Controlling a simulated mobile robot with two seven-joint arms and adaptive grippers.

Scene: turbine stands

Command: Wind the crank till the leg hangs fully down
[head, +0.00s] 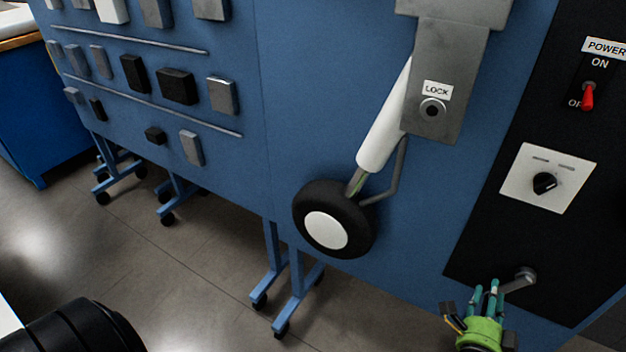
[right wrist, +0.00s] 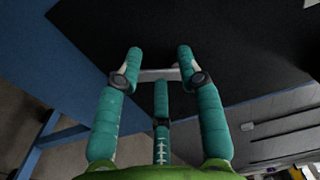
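The leg (head: 384,120) is a white strut coming out from under a grey housing (head: 436,60) on the blue panel. It slants down and to the left, clearly off vertical. A black wheel (head: 325,229) with a white hub is at its lower end. The crank (head: 523,280), a grey arm, is low on the black panel and points down-left from its hub. My right gripper (head: 488,290), green with teal fingers, has its fingertips at the crank's outer end. The right wrist view shows the crank arm (right wrist: 158,74) between the fingertips; the handle is hidden. My left gripper is out of view.
The housing carries a LOCK button (head: 432,109). The black panel (head: 480,230) has a red POWER switch (head: 588,97) and a dial (head: 544,183). Several blocks sit on the blue panel at left. Wheeled blue stand legs (head: 273,270) reach the floor below.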

